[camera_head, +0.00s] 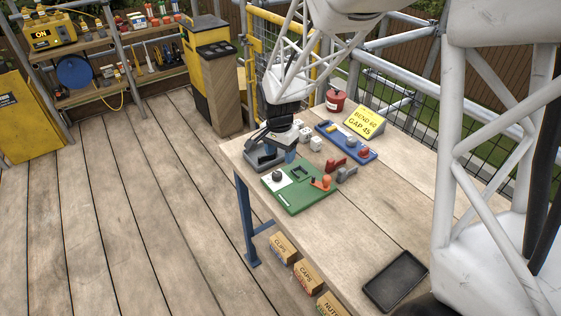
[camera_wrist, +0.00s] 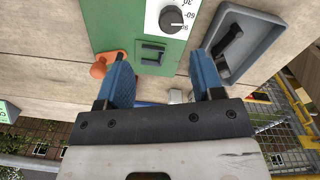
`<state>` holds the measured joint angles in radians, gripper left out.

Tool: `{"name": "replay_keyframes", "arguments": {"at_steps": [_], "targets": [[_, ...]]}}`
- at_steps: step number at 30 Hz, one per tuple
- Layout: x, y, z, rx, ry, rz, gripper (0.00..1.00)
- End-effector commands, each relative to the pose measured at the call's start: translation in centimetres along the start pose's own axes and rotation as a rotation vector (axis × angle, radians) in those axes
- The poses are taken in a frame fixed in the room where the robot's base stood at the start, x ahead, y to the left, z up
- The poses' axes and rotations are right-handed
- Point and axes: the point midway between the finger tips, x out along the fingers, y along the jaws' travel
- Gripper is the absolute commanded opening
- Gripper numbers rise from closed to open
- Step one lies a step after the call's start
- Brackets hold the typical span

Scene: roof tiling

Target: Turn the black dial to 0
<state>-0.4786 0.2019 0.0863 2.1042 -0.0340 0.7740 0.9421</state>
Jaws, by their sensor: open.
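The black dial (camera_wrist: 171,18) sits on a white scale plate on the green panel (camera_wrist: 112,28) at the top of the wrist view. Its white pointer mark appears to face the 90 label; 60 and 30 lie farther along, and no 0 shows. In the head view, the dial (camera_head: 277,175) is at the panel's left side. My gripper (camera_wrist: 160,60) is open and empty, its blue fingers apart. It is over the panel area, with the dial beyond the fingertips and not between them. In the head view, my gripper (camera_head: 289,155) is just above the dial.
A grey tray (camera_head: 251,154) with a dark item lies beside the panel. An orange lever (camera_head: 326,182) is on the panel. A blue panel (camera_head: 361,151), white dice (camera_head: 304,135), red and grey clamps and a black tray (camera_head: 396,280) are also on the table. The front middle is clear.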

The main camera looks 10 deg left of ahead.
Motion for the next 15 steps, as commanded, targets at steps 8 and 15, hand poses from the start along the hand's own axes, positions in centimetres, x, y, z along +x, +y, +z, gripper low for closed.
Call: {"name": "replay_keyframes", "arguments": {"at_steps": [8, 15], "targets": [[1.3, -1.7, 0.3, 0.016, -0.005, 0.008, 0.61], [1.3, -1.7, 0.3, 0.016, -0.005, 0.008, 0.61]]}}
